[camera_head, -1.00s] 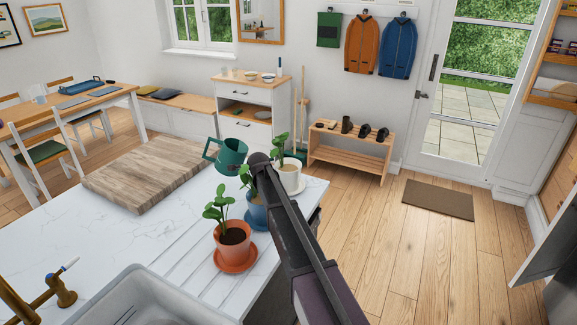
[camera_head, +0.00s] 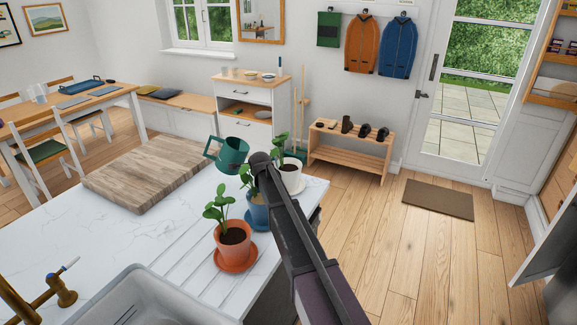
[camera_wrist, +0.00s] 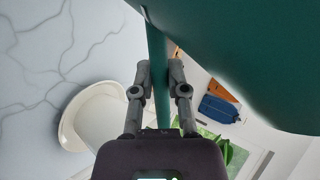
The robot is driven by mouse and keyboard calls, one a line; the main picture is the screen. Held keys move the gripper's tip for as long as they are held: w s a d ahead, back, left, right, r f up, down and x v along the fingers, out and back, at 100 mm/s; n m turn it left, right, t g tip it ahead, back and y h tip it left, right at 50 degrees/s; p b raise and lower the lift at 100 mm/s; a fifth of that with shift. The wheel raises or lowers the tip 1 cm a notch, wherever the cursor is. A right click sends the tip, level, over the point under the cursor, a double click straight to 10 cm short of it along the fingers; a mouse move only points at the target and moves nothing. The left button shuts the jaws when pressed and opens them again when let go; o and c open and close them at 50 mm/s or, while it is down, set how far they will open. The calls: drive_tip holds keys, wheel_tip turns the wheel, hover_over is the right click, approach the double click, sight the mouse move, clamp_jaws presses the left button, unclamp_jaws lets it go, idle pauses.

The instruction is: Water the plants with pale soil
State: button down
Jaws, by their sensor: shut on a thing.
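A green watering can (camera_head: 232,153) is in the air above the far edge of the counter, tilted. In the wrist view my gripper (camera_wrist: 159,78) is shut on its green handle, and the can's body (camera_wrist: 245,55) fills the upper right. A terracotta pot (camera_head: 233,240) with dark brown soil stands nearest on an orange saucer. Behind it is a blue pot (camera_head: 257,211), partly covered by my arm. A white pot (camera_head: 292,180) stands farthest, near the can. All three hold leafy green plants.
The pots stand on a marble counter (camera_head: 95,235) beside drainer grooves, with a sink (camera_head: 105,300) and brass tap (camera_head: 60,290) nearby. A wooden board (camera_head: 145,177) lies left of the can. A shoe bench (camera_head: 350,150) stands beyond on the floor.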

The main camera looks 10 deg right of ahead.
idle(0.5)
drive_tip(key=shift+w+a+f+n+h+b, duration=0.1)
drive_tip(key=shift+a+f+n+h+b, duration=0.8)
drive_tip(key=shift+a+f+h, duration=0.2)
drive_tip(key=shift+d, duration=0.1)
drive_tip(key=shift+f, duration=0.2)
drive_tip(key=shift+a+f+n+h+b, duration=0.4)
drive_tip(key=shift+a+h+b, duration=0.1)
drive_tip(key=shift+h+b, duration=0.2)
drive_tip(key=shift+r, duration=0.15)
